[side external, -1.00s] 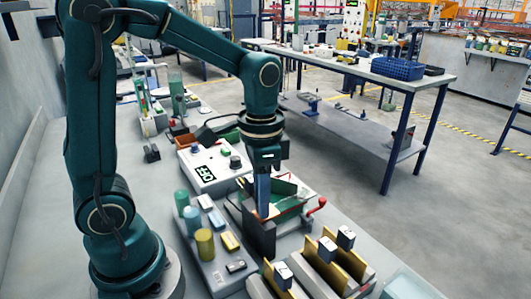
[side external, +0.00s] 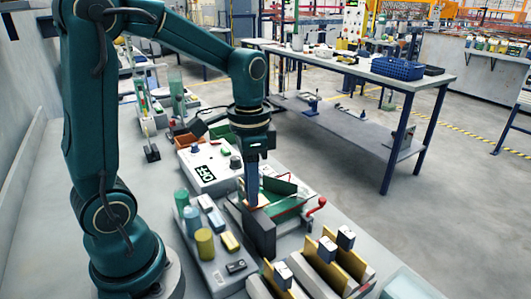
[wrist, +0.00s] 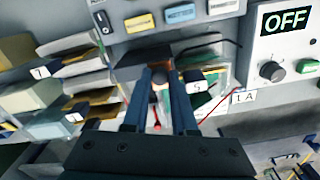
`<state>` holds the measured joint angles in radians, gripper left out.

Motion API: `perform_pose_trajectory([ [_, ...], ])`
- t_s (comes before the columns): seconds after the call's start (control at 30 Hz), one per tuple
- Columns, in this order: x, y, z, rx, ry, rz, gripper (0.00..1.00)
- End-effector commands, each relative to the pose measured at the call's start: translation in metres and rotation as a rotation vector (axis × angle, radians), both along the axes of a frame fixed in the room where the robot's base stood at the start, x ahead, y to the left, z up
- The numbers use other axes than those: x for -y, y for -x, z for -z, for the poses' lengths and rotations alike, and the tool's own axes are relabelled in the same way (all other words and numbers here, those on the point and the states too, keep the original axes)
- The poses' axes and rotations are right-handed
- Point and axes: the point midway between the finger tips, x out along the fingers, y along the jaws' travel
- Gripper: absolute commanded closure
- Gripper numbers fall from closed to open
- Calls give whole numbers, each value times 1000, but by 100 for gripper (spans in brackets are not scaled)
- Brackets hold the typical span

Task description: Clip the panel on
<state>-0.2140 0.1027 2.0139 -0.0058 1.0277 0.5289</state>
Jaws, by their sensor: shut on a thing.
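My gripper (side external: 251,200) points down over a fixture (side external: 262,235) with a dark upright front wall and a red-knobbed lever at its right. Its blue fingers are shut on what appears to be the panel, mostly hidden; a brown edge (wrist: 161,76) shows between the fingertips in the wrist view. A tan piece (side external: 264,200) shows beside the fingertips in the side view. A green plate (side external: 280,186) leans behind my gripper. I cannot tell whether the held panel touches the fixture.
Yellow plates (side external: 329,272) stand in holders at the front right. Bottles, including a yellow one (side external: 204,244), and small blocks lie left of the fixture. A control box marked OFF (side external: 205,172) stands behind; it also shows in the wrist view (wrist: 286,50).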

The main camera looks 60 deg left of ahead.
Motion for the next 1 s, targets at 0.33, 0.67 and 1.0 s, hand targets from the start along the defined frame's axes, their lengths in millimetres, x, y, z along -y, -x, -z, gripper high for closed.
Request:
perform_pose_trajectory([
  [0.33, -5, -1, -1, 7, -11, 2, 59],
  [0.67, -4, -1, -3, 5, -9, 2, 44],
  [1.0, -4, -2, -42, 11, -10, 2, 44],
])
